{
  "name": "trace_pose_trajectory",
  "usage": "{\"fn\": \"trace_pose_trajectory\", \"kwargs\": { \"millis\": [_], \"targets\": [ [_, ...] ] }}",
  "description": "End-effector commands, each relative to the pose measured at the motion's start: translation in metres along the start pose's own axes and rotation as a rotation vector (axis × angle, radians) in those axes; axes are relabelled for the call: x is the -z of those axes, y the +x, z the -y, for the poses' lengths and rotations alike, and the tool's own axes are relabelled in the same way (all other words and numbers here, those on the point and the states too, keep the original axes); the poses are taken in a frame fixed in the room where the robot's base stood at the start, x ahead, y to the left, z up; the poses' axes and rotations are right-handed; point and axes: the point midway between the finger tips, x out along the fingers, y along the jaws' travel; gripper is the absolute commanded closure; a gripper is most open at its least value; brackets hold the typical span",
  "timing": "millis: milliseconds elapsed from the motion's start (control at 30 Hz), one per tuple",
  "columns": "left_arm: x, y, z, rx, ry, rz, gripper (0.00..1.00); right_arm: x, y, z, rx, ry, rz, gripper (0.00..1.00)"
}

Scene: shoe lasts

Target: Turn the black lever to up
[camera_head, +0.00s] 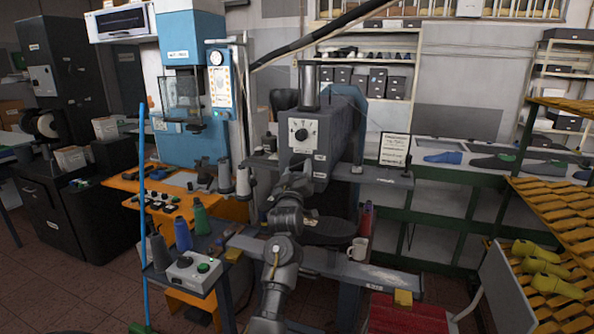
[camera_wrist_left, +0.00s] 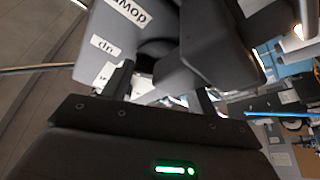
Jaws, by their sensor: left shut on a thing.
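The black lever (camera_wrist_left: 187,68) shows close up in the left wrist view as a dark, blocky arm beside a round black pivot. White labels reading "down" and "up" are on the grey machine face beside it. My left gripper (camera_wrist_left: 163,90) is shut on the lever, with one finger on each side of it. In the head view my left gripper (camera_head: 292,186) is at the lower front of the grey machine (camera_head: 336,130), below its dial, and hides most of the lever there. The lever's exact angle is hard to tell. My right gripper is out of view.
A white mug (camera_head: 357,250) and a red bottle (camera_head: 366,217) stand right of my arm. A grey control box (camera_head: 191,272) and coloured thread cones (camera_head: 182,233) are on the left. A grey bench bar (camera_head: 360,272) crosses below the machine. Yellow shoe lasts (camera_head: 545,265) lie far right.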

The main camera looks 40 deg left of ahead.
Motion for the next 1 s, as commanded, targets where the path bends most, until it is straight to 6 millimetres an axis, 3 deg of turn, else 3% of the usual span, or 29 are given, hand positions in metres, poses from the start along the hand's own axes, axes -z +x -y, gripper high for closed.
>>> {"fn": "trace_pose_trajectory", "kwargs": {
  "millis": [300,833,867,900,1000],
  "targets": [
    [0.0016,0.0005,-0.0016,0.040,-0.099,-0.003,0.65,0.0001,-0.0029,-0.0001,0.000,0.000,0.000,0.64],
    [0.0019,0.0006,-0.0014,0.047,-0.117,-0.004,0.65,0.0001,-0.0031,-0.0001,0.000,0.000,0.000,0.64],
    [0.0019,0.0006,-0.0015,0.047,-0.117,-0.004,0.38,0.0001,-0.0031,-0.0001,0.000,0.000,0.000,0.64],
    [0.0018,0.0006,-0.0014,0.047,-0.116,-0.003,0.33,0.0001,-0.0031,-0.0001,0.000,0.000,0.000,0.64],
    [0.0014,0.0005,-0.0013,0.047,-0.116,-0.003,0.33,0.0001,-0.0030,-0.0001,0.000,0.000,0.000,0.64]
  ]
}}
